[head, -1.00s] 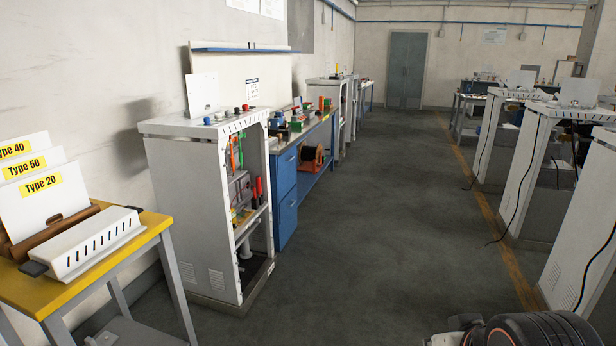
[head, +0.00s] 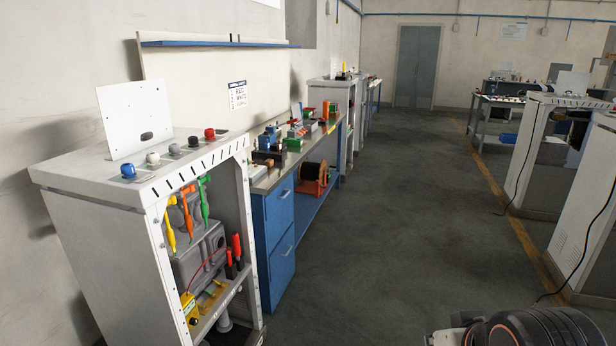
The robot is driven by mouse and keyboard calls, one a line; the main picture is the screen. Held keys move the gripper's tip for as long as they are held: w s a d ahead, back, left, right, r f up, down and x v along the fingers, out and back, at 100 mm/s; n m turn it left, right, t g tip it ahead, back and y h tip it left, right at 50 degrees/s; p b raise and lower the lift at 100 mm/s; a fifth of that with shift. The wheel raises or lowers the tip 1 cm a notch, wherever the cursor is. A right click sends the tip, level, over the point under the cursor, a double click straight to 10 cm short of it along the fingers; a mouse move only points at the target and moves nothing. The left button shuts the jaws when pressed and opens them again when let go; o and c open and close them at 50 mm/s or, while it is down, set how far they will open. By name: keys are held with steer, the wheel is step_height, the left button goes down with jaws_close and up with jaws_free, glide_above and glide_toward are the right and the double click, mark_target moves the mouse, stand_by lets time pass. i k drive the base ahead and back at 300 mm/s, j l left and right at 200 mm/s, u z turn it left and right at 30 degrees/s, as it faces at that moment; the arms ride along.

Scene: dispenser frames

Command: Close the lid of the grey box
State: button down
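A grey box-like unit (head: 200,256) sits on an inner shelf of the near white cabinet at the left. It has round grey parts at its upper left, partly covered by hanging tools. I cannot tell whether it is the grey box of the task, or whether it has a lid and how that lid stands. Only a dark rounded part of my own arm shows at the bottom right. My gripper's fingers are not in view.
The near cabinet (head: 95,225) has coloured knobs and an upright white plate (head: 135,115) on top; orange, yellow and green tools (head: 188,212) hang inside. A blue workbench (head: 275,245) follows behind it. The aisle floor (head: 400,220) is clear. White cabinets (head: 545,160) line the right.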

mark_target(295, 109)
steer(key=i, duration=4.45)
steer(key=i+u, duration=0.2)
steer(key=i, duration=0.25)
steer(key=i+l+u, duration=0.15)
steer(key=i, duration=0.3)
steer(key=i+l+u, duration=0.2)
steer(key=i, duration=0.3)
